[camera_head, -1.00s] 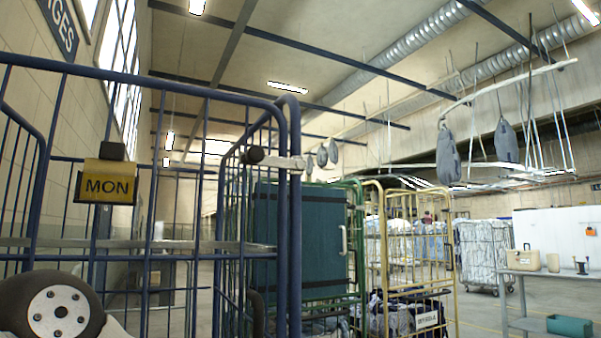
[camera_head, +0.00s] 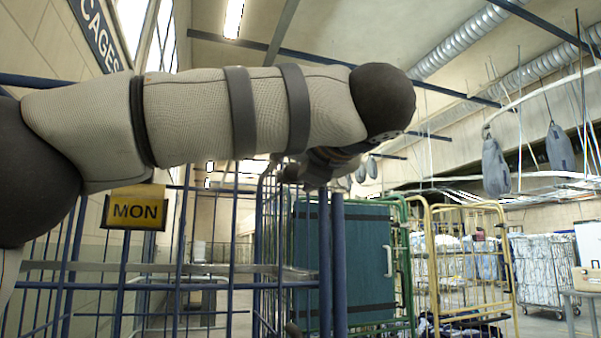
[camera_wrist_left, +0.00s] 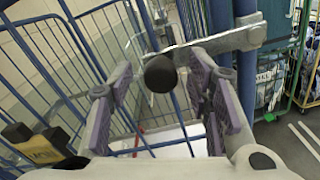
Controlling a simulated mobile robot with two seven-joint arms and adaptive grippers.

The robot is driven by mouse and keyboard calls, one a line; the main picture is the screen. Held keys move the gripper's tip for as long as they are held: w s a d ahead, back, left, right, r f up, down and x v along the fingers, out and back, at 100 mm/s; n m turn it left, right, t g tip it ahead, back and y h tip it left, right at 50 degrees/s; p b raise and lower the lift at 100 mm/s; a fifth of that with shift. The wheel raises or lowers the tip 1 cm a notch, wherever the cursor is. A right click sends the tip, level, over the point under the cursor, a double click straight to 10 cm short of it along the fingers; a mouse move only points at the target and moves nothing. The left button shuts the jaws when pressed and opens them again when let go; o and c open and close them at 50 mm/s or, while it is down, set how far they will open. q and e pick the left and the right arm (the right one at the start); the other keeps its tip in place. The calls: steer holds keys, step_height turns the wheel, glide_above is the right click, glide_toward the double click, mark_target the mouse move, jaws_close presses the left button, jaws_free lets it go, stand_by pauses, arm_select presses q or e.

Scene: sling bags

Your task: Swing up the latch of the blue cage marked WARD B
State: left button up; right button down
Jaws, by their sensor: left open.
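The blue cage (camera_head: 338,265) stands in front of me, and its bars also fill the wrist view (camera_wrist_left: 75,45). A yellow tag on it reads MON; no WARD B marking is readable. Its latch is a grey bar with a black knob (camera_wrist_left: 160,73), lying roughly level across the corner posts in the wrist view. My left gripper (camera_head: 325,165) is at the latch in the head view, hiding much of it. In the wrist view my left gripper (camera_wrist_left: 157,95) is open, with the knob between its spread fingers; contact cannot be told. My right gripper is out of view.
The yellow MON tag (camera_head: 134,210) hangs on the cage at left. A green cage with a teal panel (camera_head: 340,262) and a yellow cage (camera_head: 465,265) stand behind to the right. Grey bags (camera_head: 495,168) hang from an overhead rail. Open floor shows at far right.

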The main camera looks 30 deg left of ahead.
arm_select(q)
steer(key=shift+x, duration=0.8)
steer(key=shift+c, duration=0.2)
jaws_close()
steer(key=shift+w, duration=0.1)
